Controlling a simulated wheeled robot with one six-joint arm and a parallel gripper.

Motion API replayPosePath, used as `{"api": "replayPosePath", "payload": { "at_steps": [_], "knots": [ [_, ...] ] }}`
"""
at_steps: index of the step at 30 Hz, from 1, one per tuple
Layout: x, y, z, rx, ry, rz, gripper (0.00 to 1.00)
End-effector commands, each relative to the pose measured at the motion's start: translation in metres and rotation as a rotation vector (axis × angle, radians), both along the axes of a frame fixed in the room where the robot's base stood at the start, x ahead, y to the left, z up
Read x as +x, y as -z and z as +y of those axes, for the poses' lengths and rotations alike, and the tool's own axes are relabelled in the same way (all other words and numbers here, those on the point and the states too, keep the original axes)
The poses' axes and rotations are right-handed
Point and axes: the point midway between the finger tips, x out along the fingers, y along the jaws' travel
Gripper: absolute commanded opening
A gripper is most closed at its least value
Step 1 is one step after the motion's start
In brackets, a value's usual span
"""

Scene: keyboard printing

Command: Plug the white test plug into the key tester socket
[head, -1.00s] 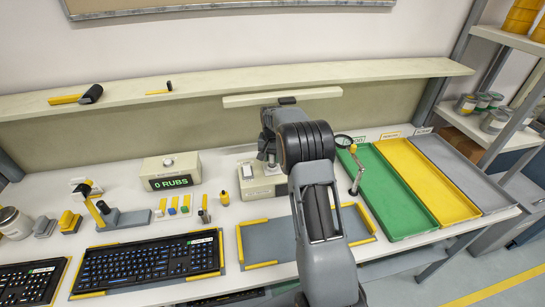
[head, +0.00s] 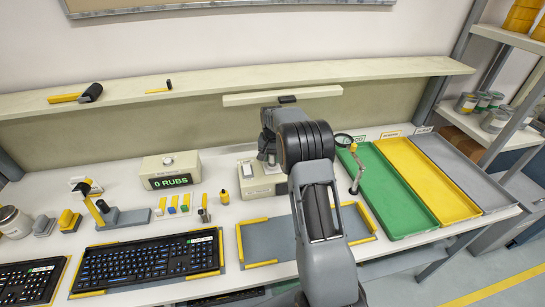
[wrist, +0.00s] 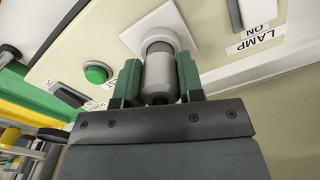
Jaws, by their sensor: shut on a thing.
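In the wrist view my gripper (wrist: 159,82) has its two green fingers closed on the sides of the pale grey-white test plug (wrist: 159,72). The plug's far end, with a darker collar, meets the round white key tester socket (wrist: 163,20) on its square white plate. The plug looks lined up with the socket. I cannot tell how deep it sits, as the collar and ring overlap. In the head view the beige tester box (head: 262,188) stands behind my arm, which hides the plug and the socket.
In the wrist view a green button (wrist: 97,73) and a LAMP ON label (wrist: 256,38) sit on the panel beside the socket. In the head view a 0 RUBS counter box (head: 172,170) is left of the tester. Green (head: 403,232) and yellow trays lie right.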

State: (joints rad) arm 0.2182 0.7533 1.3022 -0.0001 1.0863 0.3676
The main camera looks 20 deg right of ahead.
Motion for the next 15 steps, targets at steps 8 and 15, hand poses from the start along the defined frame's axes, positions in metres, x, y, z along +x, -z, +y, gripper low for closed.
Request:
{"api": "replayPosePath", "payload": {
  "at_steps": [8,15],
  "knots": [
    [-0.0001,0.0112,0.0001,0.0,0.0,0.0,0.0],
    [0.0001,0.0098,0.0001,0.0,0.0,0.0,0.56]
  ]
}}
